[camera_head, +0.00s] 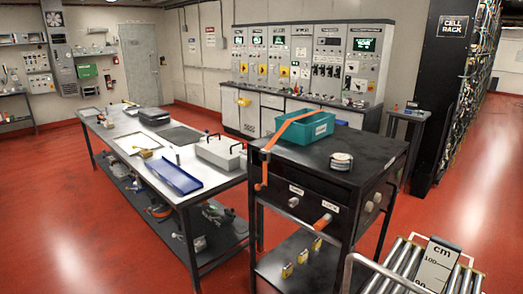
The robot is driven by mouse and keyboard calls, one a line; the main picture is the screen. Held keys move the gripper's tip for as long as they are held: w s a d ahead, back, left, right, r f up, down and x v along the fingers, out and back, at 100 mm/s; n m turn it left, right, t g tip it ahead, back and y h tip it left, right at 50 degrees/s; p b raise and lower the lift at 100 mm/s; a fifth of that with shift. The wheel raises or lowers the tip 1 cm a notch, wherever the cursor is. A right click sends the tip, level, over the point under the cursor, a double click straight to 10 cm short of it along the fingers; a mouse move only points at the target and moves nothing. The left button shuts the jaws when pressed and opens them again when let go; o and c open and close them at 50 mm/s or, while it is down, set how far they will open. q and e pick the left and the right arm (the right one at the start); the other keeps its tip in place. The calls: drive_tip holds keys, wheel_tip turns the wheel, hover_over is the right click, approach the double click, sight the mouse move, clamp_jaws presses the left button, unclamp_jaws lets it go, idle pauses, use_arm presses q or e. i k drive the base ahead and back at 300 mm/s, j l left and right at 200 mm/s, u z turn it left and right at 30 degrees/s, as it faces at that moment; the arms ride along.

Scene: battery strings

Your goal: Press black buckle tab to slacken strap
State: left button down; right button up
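An orange strap (287,130) runs over the teal bin (304,126) on top of the black cart (322,168). The strap slants down to the left and hangs over the cart's left edge. A small dark piece (265,156) sits on the strap near that edge; it may be the buckle, but its tab is too small to make out. Neither of my grippers is in view.
A round white-topped item (341,161) rests on the cart top. A long workbench (205,190) with trays stands to the left. A roller conveyor (408,262) lies at the front right. Red floor (75,215) is open at the left.

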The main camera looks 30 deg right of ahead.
sight(262, 155)
drive_tip(key=i+j+z, duration=0.1)
drive_tip(key=i+z, duration=0.25)
drive_tip(key=z, duration=0.15)
drive_tip(key=i+j+z, duration=0.2)
drive_tip(key=z, duration=0.25)
drive_tip(key=i+j+z, duration=0.35)
drive_tip(key=z, duration=0.15)
drive_tip(key=i+j+z, duration=0.15)
drive_tip(key=j+z, duration=0.35)
drive_tip(key=i+j+z, duration=0.15)
drive_tip(key=j+z, duration=0.8)
